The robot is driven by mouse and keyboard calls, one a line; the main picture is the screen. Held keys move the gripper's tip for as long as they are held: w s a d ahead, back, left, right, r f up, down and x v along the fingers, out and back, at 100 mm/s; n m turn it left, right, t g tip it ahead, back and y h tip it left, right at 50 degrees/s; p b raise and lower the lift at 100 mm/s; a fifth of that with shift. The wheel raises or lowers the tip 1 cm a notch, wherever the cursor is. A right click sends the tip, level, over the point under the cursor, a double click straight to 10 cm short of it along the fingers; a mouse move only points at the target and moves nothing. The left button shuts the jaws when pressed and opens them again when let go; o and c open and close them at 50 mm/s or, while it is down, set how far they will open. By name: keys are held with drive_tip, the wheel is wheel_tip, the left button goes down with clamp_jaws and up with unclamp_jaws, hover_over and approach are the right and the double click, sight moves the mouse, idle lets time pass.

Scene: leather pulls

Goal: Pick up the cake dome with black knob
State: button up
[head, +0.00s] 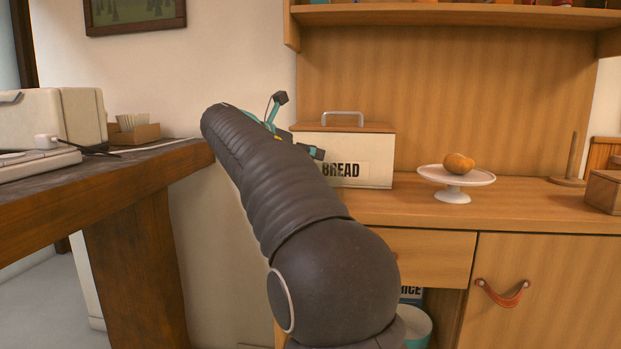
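I see no cake dome with a black knob in the head view. A white cake stand (453,185) on the wooden counter holds a brown bun (459,163) and has no cover over it. My gripper (298,126) is raised in front of the bread box, left of the cake stand. Its two dark fingertips show wide apart, with teal parts behind them. It looks open, and I see nothing between the fingers. My dark arm hides the rest of the gripper and part of the counter's left end.
A white bread box (362,172) with a wooden lid stands behind my gripper. A wooden peg stand (571,165) and a wooden box (604,191) are at right. A dark wooden table (100,190) stands at left. The cabinet door has a leather pull (502,295).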

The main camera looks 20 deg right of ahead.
drive_tip(key=x, duration=0.5)
drive_tip(key=shift+d, duration=0.1)
drive_tip(key=shift+c, duration=0.3)
